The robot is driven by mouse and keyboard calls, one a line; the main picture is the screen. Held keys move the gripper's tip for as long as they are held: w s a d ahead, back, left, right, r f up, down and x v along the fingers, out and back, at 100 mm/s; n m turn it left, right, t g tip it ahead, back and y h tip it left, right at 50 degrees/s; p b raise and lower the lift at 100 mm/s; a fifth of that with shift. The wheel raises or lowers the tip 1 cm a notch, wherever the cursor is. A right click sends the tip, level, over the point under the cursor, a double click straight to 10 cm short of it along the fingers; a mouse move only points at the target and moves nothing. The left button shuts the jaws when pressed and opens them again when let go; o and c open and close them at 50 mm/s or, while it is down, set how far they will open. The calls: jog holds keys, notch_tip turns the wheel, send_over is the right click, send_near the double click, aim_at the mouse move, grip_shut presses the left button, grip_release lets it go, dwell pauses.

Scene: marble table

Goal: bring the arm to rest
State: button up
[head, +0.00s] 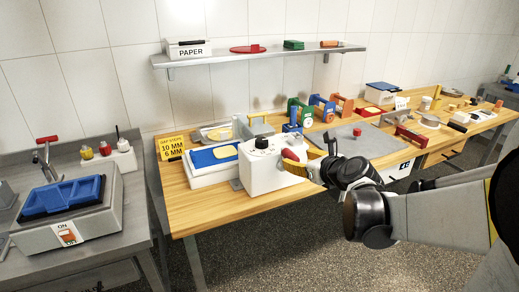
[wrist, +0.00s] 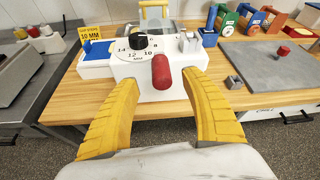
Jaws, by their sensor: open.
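My gripper (wrist: 161,118) has yellow ribbed fingers, spread wide open and empty in the wrist view. It also shows in the head view (head: 312,171), in front of the wooden table. A white box machine (wrist: 175,92) with a numbered dial, a black knob (wrist: 139,44) and a red handle (wrist: 161,71) stands at the table's front edge. In the wrist view the red handle appears between the fingers, beyond the tips or level with them; I cannot tell whether they touch it. My arm reaches in from the right in the head view.
The wooden table (head: 205,216) carries a grey mat (head: 368,146), coloured tape dispensers and a yellow sign (head: 171,144). A grey bench (head: 120,226) with a blue-topped machine (head: 62,196) stands left. A shelf (head: 240,57) hangs on the wall. The floor before the table is clear.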

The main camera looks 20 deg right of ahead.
jog(key=s+a+f+n+g+y, duration=0.1)
jog(key=s+a+n+g, duration=0.1)
jog(key=s+a+n, duration=0.35)
jog(key=s+a+n+g, duration=0.1)
jog(key=s+a+n, duration=0.1)
jog(key=a+n, duration=0.6)
jog(key=s+a+f+n+g, duration=0.1)
jog(key=s+a+f+n, duration=0.1)
jog(key=s+n, duration=0.4)
jog(key=s+a+f+n+g, duration=0.1)
jog(key=s+n, duration=0.6)
jog(key=n, duration=0.7)
jog(key=shift+a+f+n+g+h, duration=0.4)
jog(key=shift+a+g, duration=0.3)
jog(key=shift+a, duration=0.1)
jog(key=shift+s, duration=0.1)
